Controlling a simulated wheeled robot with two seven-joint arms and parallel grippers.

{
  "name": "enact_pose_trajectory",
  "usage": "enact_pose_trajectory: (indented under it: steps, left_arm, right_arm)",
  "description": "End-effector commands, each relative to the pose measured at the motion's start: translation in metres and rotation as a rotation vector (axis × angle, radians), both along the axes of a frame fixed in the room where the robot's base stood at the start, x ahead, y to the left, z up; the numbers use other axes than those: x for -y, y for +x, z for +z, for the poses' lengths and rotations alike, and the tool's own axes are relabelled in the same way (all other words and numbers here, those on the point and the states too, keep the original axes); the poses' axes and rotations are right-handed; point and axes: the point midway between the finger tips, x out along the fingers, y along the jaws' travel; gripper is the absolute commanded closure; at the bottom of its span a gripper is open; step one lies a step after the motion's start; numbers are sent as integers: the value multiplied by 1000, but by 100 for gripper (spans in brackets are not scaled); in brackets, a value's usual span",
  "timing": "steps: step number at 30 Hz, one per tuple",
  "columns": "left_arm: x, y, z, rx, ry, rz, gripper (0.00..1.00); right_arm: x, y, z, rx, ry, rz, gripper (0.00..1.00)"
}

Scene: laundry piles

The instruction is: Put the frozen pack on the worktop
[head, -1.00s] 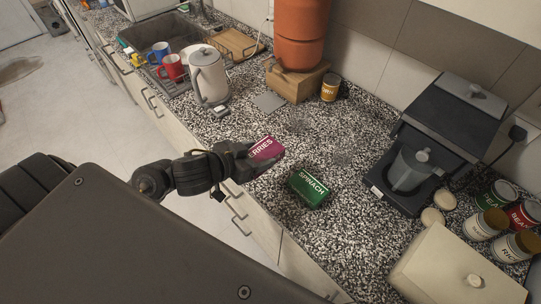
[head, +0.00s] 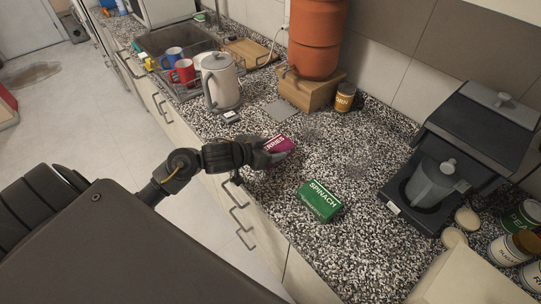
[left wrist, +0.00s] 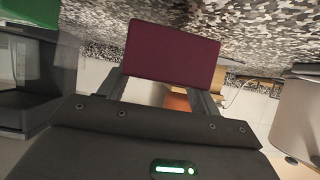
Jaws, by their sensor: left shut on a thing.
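A magenta frozen pack (head: 279,147) with white lettering ending in "RRIES" is held by my left gripper (head: 272,152). In the left wrist view the pack (left wrist: 171,54) sits between the two fingers, its plain dark-magenta face showing. The pack is over the speckled worktop (head: 300,250); I cannot tell whether it touches the surface. A green pack (head: 320,201) marked "SPINACH" lies on the worktop to its right, apart from it. My right gripper is not in view.
A grey kettle (head: 221,82) stands behind on the left, near mugs and the sink (head: 178,45). A terracotta vessel (head: 317,40) stands on a wooden block (head: 307,91). Worktop around the packs is clear.

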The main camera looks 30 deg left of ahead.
Motion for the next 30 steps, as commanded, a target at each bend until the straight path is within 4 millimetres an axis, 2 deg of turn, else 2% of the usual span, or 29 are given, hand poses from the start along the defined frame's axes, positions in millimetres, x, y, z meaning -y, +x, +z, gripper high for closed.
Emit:
enact_pose_trajectory:
  steps: [2,6,18,19,21,24,30]
  left_arm:
    - [1,-1,-15,-5,-4,3,68]
    - [0,-1,-28,-2,-2,2,68]
    - [0,-1,-33,0,0,1,68]
    - [0,-1,-34,-2,2,2,35]
    - [0,-1,-33,-1,1,2,26]
    - [0,-1,-33,-1,1,2,15]
    - [0,-1,-33,0,2,1,15]
  right_arm:
    - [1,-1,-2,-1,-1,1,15]
    - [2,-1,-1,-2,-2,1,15]
    - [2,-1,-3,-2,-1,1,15]
    - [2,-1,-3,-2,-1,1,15]
    - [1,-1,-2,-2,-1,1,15]
    - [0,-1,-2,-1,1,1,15]
    - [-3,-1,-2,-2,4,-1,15]
